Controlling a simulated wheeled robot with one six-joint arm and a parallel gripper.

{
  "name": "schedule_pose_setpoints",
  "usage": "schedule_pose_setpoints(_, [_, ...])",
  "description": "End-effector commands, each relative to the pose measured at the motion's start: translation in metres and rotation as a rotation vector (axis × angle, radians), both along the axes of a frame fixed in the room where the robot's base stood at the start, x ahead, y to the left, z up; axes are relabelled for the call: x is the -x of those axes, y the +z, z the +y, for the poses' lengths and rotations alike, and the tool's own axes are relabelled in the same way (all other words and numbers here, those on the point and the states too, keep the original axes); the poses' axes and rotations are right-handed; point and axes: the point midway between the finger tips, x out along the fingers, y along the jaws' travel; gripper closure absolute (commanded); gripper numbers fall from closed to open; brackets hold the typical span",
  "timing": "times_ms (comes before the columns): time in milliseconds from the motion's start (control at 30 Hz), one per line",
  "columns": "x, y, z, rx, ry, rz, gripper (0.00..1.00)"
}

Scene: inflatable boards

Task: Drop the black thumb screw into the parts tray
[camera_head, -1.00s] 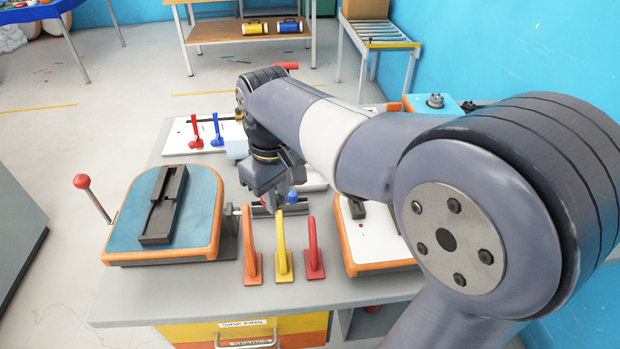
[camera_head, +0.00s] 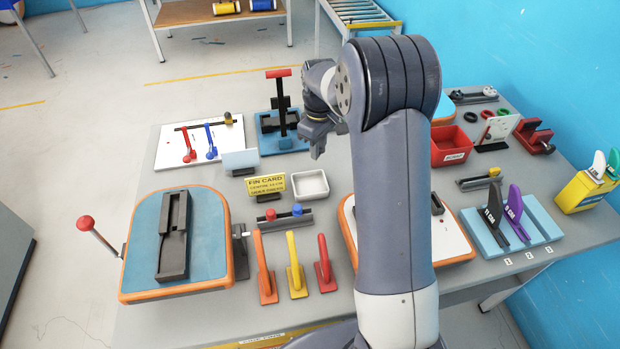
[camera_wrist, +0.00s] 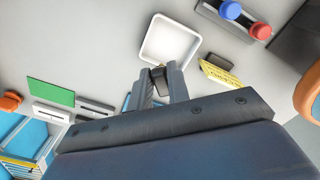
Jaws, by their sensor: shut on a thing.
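The parts tray appears to be the small square white tray (camera_head: 310,186) on the grey table, right of the yellow fin card; in the wrist view it (camera_wrist: 152,49) lies just beyond my fingertips and looks empty. My gripper (camera_head: 317,152) hangs above the table, behind the tray in the head view. In the wrist view my gripper (camera_wrist: 158,84) is shut on a small dark piece, the black thumb screw (camera_wrist: 158,74), with a yellowish spot showing. The fingers hide most of the screw. It cannot be made out in the head view.
A rack with a red and a blue knob (camera_head: 284,220) stands in front of the tray. The yellow fin card (camera_head: 266,186) stands close to its left. A blue clamp stand (camera_head: 282,128) is behind. A red bin (camera_head: 452,147) stands to the right, past my arm.

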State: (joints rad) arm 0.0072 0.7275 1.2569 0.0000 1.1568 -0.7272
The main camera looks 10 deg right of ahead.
Motion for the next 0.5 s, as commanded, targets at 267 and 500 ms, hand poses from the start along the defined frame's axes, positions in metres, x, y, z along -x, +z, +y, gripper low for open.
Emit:
schedule_pose_setpoints(267, [0.000,-0.023,-0.001,0.000,0.001,0.001,1.00])
schedule_pose_setpoints(500, [0.000,-0.052,0.000,0.000,0.000,0.001,1.00])
